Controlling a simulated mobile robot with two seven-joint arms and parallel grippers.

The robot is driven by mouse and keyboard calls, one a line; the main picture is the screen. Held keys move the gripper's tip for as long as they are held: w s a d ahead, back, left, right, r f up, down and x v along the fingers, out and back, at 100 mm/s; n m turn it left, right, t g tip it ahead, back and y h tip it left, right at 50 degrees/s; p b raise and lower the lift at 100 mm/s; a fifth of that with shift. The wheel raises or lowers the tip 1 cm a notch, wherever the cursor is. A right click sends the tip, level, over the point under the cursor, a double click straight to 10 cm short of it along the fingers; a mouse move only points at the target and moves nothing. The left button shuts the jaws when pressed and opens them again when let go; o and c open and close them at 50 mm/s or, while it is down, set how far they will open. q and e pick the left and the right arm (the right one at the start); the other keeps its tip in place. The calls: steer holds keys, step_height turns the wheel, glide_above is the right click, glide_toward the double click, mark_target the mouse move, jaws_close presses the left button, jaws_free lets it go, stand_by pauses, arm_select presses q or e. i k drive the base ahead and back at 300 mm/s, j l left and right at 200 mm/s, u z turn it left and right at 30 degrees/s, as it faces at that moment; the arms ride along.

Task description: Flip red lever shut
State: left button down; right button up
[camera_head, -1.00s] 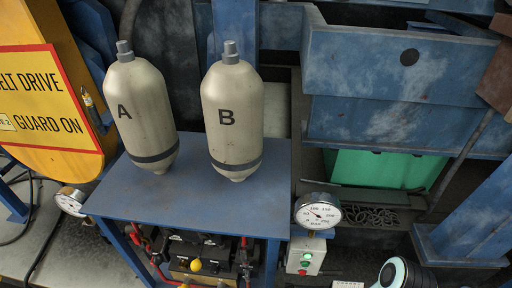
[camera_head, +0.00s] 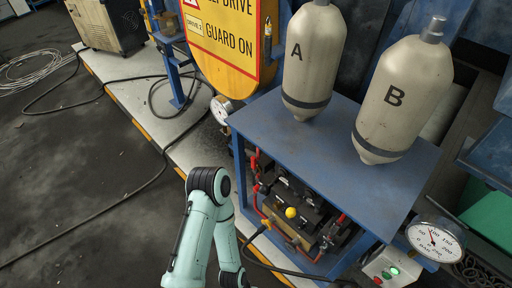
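Below the blue table, on its frame, is a dark valve-like assembly (camera_head: 300,205) with a yellow knob (camera_head: 291,213). Red handle-like parts show at its left side (camera_head: 256,162) and at its right side (camera_head: 341,220). They are small, and I cannot tell which one is the red lever or how it stands. One of my mint-green arms (camera_head: 196,235) rises from the bottom edge, left of the assembly and apart from it in the picture. Neither gripper is in view.
The blue table (camera_head: 330,150) carries two grey tanks, A (camera_head: 309,60) and B (camera_head: 396,105). A gauge (camera_head: 436,240) and a button box (camera_head: 390,268) stand at the lower right. Cables (camera_head: 120,190) cross the open floor (camera_head: 70,210) at left.

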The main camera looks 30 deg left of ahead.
mark_target(254, 159)
steer(key=u, duration=1.2)
